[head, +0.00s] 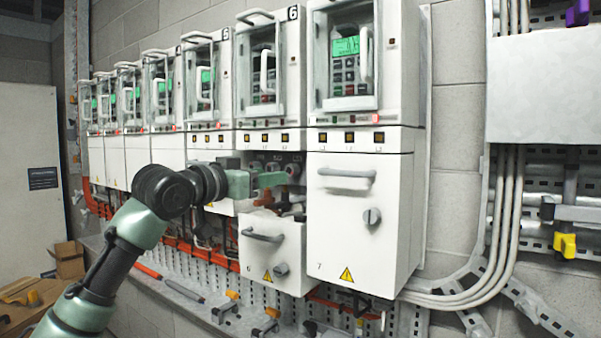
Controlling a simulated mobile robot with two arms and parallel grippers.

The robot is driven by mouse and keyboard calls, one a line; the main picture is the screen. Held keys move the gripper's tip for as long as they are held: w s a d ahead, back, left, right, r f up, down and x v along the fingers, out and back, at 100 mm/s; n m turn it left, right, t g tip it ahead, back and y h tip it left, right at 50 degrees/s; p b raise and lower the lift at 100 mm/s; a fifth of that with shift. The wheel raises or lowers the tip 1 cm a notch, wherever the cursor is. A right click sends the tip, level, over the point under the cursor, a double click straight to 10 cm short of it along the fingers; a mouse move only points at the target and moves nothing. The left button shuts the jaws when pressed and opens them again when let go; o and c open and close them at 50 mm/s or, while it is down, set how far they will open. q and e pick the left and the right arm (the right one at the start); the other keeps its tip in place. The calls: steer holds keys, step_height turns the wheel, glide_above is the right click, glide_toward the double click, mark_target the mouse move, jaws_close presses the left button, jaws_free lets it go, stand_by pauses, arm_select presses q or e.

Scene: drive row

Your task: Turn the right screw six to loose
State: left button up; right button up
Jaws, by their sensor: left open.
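Drive six (270,60) is a white cabinet with a clear window and a 6 at its top right. Its lower cover (275,257), also marked 6, hangs tilted outward, baring a terminal bay (283,158) behind it. A row of small round grey parts shows in the bay; the right one (293,170) looks like a screw or knob, and its setting is too small to read. My left gripper (278,180) is open at the bay, its fingers pointing right, close to the right part. I cannot tell whether it touches. It hides part of the bay. My right gripper is out of view.
Drive seven (362,215) stands closed just to the right, with a handle and a grey knob. More drives (165,95) line the wall to the left. Grey cables (505,230) run at the right. A perforated rail (205,310) and a cardboard box (67,262) are below.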

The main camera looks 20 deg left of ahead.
mark_target(292, 170)
arm_select(q)
steer(key=p+x, duration=0.1)
steer(key=x, duration=0.3)
steer(key=p+x, duration=0.1)
steer(key=x, duration=0.1)
steer(key=shift+w+d+r+p, duration=0.15)
steer(key=shift+w+r+p, duration=0.15)
steer(key=shift+w, duration=0.15)
steer(key=shift+f, duration=0.1)
steer(key=c, duration=1)
jaws_close()
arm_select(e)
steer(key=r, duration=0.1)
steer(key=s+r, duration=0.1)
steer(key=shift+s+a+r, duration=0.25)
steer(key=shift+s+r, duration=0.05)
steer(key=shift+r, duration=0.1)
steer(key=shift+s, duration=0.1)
